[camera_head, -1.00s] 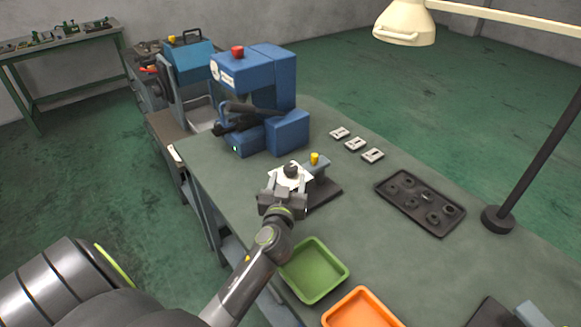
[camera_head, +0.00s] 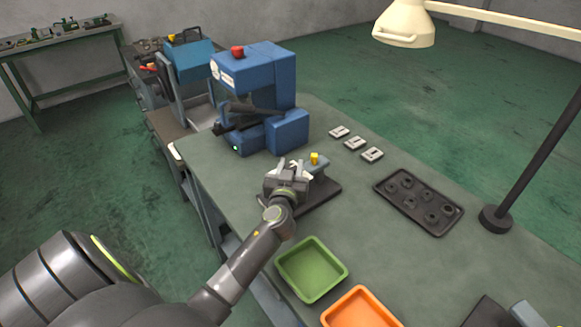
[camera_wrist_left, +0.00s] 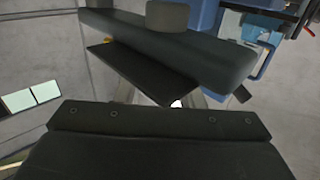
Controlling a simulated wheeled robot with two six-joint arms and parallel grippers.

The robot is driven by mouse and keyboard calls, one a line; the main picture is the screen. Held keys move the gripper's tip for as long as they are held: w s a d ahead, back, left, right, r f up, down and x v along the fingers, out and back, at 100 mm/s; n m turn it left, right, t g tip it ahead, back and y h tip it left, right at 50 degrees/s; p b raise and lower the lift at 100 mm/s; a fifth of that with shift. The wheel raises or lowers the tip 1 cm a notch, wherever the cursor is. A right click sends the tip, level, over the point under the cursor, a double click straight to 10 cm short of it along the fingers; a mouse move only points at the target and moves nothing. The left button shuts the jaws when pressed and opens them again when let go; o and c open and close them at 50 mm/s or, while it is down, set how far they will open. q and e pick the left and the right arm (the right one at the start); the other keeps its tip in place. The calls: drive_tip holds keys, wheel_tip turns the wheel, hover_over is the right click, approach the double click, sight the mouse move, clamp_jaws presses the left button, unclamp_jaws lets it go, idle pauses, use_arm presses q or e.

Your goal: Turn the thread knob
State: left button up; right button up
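A small fixture on a dark base plate (camera_head: 322,192) stands on the green-topped bench, with a grey-blue block and a yellow knob (camera_head: 314,158) on top. I cannot tell which part is the thread knob. My left gripper (camera_head: 293,166) is at the fixture's left side, its two light fingertips apart. What lies between them is hidden in the head view. In the left wrist view a grey round knob (camera_wrist_left: 168,15) sits on a long dark body (camera_wrist_left: 180,45), beyond the dark gripper housing.
A blue machine (camera_head: 262,95) with a red button stands behind the fixture. A green bin (camera_head: 312,286) and an orange bin (camera_head: 362,310) are in front. A dark tray (camera_head: 448,226) of round parts and a lamp are to the right. Bench between is clear.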

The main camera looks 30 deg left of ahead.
use_arm(q)
drive_tip(key=c, duration=0.3)
